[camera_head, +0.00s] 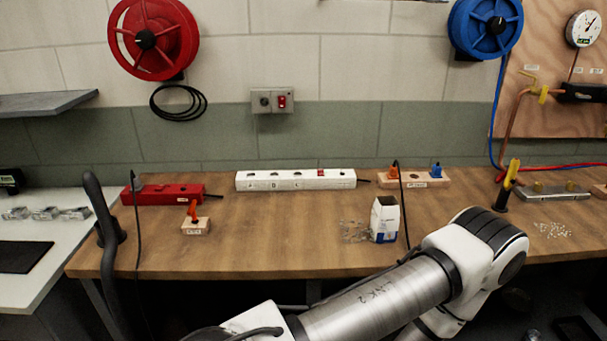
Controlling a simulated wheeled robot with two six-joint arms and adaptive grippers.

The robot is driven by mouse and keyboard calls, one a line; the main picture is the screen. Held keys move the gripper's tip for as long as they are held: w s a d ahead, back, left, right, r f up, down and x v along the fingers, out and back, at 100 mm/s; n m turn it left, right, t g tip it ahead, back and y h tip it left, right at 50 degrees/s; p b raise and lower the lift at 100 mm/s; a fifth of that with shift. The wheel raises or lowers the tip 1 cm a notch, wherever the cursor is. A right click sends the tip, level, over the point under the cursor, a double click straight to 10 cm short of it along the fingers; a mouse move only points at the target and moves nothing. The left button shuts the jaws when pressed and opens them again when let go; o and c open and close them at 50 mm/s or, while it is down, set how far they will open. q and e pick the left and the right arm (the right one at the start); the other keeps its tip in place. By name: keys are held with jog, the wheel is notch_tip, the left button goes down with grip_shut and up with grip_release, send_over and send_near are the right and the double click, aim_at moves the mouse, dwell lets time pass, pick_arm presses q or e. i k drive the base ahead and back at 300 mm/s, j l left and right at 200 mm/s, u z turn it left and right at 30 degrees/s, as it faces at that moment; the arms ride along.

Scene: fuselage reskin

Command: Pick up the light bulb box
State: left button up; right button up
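A small white and blue box (384,220), which looks like the light bulb box, stands upright on the wooden workbench (290,240), right of the middle. Its top looks dark, perhaps open; its print is too small to read. A dark cable passes close along its right side. One of my arms crosses the lower right of the head view, its silver link and white elbow in front of the bench edge and below the box. Neither of my grippers shows in this view.
A white power strip (296,180) lies at the back. A wooden block with plugs (414,181) stands behind the box. Small clear bits lie left of the box. The middle bench is clear.

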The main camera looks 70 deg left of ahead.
aim_at(385, 218)
jog(key=u, duration=1.55)
